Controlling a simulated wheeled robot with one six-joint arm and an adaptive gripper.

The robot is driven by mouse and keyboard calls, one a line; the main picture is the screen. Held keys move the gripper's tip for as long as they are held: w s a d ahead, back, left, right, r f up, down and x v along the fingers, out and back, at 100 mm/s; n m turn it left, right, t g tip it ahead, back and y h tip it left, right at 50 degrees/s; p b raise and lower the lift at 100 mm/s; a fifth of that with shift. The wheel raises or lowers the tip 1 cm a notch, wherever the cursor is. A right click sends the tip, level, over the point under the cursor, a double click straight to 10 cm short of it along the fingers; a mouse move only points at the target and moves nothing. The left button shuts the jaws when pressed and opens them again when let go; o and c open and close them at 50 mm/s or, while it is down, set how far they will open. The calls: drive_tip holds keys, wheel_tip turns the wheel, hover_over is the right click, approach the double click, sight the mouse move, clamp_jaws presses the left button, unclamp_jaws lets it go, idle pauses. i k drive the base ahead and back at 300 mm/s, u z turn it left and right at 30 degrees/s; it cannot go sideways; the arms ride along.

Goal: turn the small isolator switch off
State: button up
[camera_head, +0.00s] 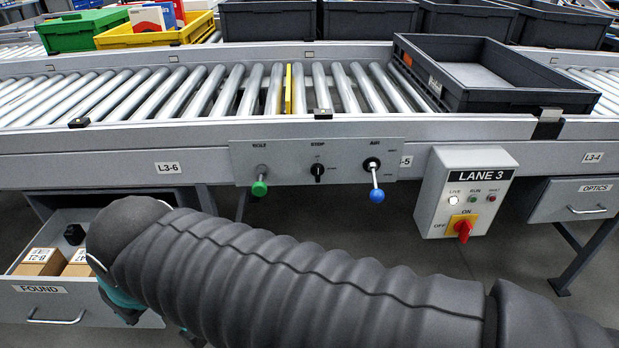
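A red rotary knob on a yellow plate (463,228) is on the front of a pale grey box (432,200) marked LANE 3. OFF is printed left of the plate and ON above it. The red knob looks roughly upright, towards ON, but its exact angle is hard to tell. A lit white lamp marked LIVE is above it. My arm in its grey ribbed sleeve crosses the lower picture to the left. Teal parts of my gripper (122,302) show at the open drawer, far left of the box. The fingers are hidden, so their opening cannot be told.
A panel (290,150) left of the box carries a green-knobbed lever, a small black rotary knob and a blue-knobbed lever. The FOUND drawer (40,310) stands open with cartons inside. A roller conveyor (215,90) with a dark tray (500,95) runs above. A closed OPTICS drawer (578,200) is right.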

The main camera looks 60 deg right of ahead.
sight(464, 227)
drive_tip(key=z, duration=4.75)
drive_tip(key=k, duration=0.6)
drive_tip(key=u, duration=1.5)
